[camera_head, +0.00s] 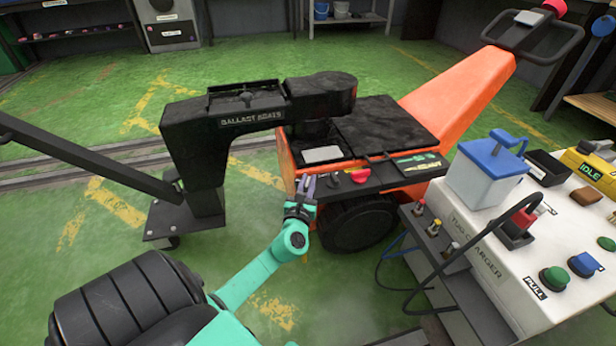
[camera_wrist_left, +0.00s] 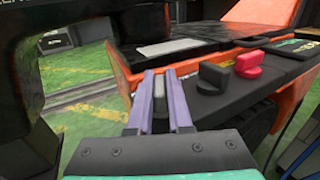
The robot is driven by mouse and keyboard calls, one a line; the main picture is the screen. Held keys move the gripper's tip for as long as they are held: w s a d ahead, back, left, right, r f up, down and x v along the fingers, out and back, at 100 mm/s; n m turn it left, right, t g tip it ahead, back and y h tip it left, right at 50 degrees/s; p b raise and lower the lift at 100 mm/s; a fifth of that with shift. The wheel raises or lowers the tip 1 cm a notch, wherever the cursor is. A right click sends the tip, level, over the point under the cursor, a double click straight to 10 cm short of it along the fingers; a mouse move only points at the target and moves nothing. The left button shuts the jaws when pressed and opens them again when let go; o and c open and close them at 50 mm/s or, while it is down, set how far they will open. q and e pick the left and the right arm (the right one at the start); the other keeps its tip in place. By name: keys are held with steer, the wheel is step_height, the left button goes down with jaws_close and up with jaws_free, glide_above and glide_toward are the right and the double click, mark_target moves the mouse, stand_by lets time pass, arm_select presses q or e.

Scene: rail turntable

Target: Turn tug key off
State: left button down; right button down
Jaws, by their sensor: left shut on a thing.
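The orange tug (camera_head: 460,95) stands in the middle of the head view, with a dark control panel (camera_head: 390,177) along its near side. My left gripper (camera_head: 306,184) is at the left end of this panel. In the left wrist view its two purple fingers (camera_wrist_left: 160,88) are shut on a small dark grey key (camera_wrist_left: 159,92). The key's lower part and its seat are mostly hidden by the fingers. To its right on the panel are a black knob (camera_wrist_left: 212,75) and a red knob (camera_wrist_left: 250,65), both apart from the fingers. My right gripper is not in view.
A black ballast arm (camera_head: 250,115) reaches over the tug from the left, close above my gripper. A white charger cart (camera_head: 480,230) with cables stands at the right. Green floor (camera_head: 100,220) is free at the left.

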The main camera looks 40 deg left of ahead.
arm_select(q)
steer(key=n+g+y+p, duration=0.1)
steer(key=n+g+y, duration=0.1)
steer(key=y, duration=0.1)
steer(key=shift+d, duration=0.1)
steer(key=shift+f+n+g+y, duration=0.1)
steer(key=shift+n+g+y, duration=1.1)
steer(key=shift+n+g, duration=0.15)
steer(key=shift+n+g+y, duration=0.25)
steer(key=shift+g+y, duration=0.05)
steer(key=shift+g, duration=0.05)
steer(key=c, duration=0.8)
jaws_free()
steer(key=shift+c, duration=0.2)
